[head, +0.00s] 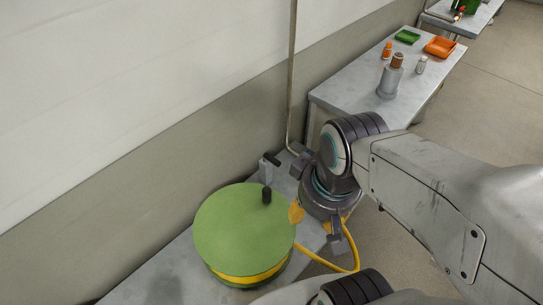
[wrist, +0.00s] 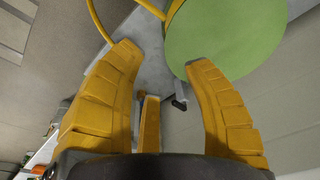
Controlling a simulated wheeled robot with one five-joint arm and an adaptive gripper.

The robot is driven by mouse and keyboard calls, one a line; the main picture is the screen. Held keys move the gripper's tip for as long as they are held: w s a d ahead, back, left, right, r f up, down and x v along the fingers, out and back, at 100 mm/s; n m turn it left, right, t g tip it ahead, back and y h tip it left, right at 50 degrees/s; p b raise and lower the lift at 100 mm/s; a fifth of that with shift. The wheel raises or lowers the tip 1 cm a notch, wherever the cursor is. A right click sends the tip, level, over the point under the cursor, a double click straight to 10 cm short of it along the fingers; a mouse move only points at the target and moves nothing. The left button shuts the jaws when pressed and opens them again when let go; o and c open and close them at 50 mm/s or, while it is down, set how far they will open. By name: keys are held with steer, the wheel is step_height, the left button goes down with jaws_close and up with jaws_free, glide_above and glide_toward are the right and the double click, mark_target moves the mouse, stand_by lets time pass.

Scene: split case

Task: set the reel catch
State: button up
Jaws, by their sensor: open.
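A green reel (head: 238,232) with yellow cable wound under its top disc stands on the near grey bench. It also shows in the wrist view (wrist: 228,38). A small grey post with a black lever (head: 268,162), which looks like the catch, stands just behind the reel. In the wrist view a black-tipped lever (wrist: 180,101) shows between my fingers, near the reel's edge. My gripper (wrist: 164,56) is open and empty, with yellow fingers. In the head view it is just right of the reel, partly hidden by my wrist.
Yellow cable (head: 335,266) loops off the reel's right side. A wall with a vertical pipe (head: 292,80) runs along the left. A farther bench (head: 345,88) holds a grey cylinder (head: 391,80), small bottles, a green tray (head: 407,37) and an orange tray (head: 440,47).

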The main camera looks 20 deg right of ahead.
steer(key=shift+r, duration=0.1)
steer(key=n+g+p, duration=0.3)
steer(key=p, duration=0.3)
glide_above(275, 159)
step_height(275, 159, down, 6)
steer(key=shift+r, duration=0.1)
steer(key=shift+w+r+n+t, duration=0.15)
steer(key=shift+w+n+t, duration=0.15)
steer(key=shift+n, duration=0.3)
steer(key=shift+f+n, duration=0.2)
steer(key=shift+n, duration=0.5)
steer(key=shift+f+b, duration=0.55)
steer(key=shift+f, duration=2.95)
